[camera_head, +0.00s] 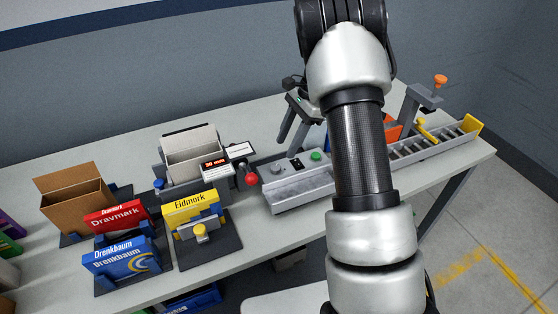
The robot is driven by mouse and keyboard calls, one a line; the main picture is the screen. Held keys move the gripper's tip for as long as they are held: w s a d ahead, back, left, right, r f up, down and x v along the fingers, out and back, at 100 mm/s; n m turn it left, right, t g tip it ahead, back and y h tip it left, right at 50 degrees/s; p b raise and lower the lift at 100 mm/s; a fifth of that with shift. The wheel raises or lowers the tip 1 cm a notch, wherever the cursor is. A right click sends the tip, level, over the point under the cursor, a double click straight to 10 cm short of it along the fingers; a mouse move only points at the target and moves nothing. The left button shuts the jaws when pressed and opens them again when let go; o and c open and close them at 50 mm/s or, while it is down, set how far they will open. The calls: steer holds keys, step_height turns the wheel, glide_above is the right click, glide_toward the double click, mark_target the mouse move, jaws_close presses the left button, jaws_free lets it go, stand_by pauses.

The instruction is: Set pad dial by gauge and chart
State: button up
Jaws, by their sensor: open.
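A gauge-like device with a lit red readout (214,163) stands at the middle of the bench; the readout appears to say 30 mm. A white card (240,151) with small, unreadable text is just behind it to the right. A red ball knob (250,180) is beside it. A grey control box (297,167) carries a round grey knob (276,169) and a green button (316,155). I cannot tell which part is the pad dial or read any dial setting.
Yellow Eidmark (190,206), red Dravmark (115,215) and blue Drenkbaum (120,259) boxes stand left, near an open brown carton (75,197). A roller conveyor (430,143) runs right. Bare bench lies along the front edge.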

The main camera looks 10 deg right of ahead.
mark_target(276, 166)
steer(key=x, duration=0.7)
steer(key=shift+f, duration=0.2)
steer(key=c, duration=1)
steer(key=shift+c, duration=0.2)
steer(key=shift+n, duration=0.4)
steer(key=n, duration=0.2)
steer(key=n+g+h, duration=0.1)
steer(key=shift+w+a+n+g, duration=0.1)
steer(key=shift+w+n+g, duration=0.2)
steer(key=shift+n, duration=0.1)
steer(key=shift+w+a+n+g+h, duration=0.1)
steer(key=shift+n+g+h, duration=0.2)
steer(key=shift+n, duration=0.8)
steer(key=shift+a+n+g+h, duration=0.1)
steer(key=shift+n+g+h, duration=0.2)
steer(key=shift+n, duration=0.8)
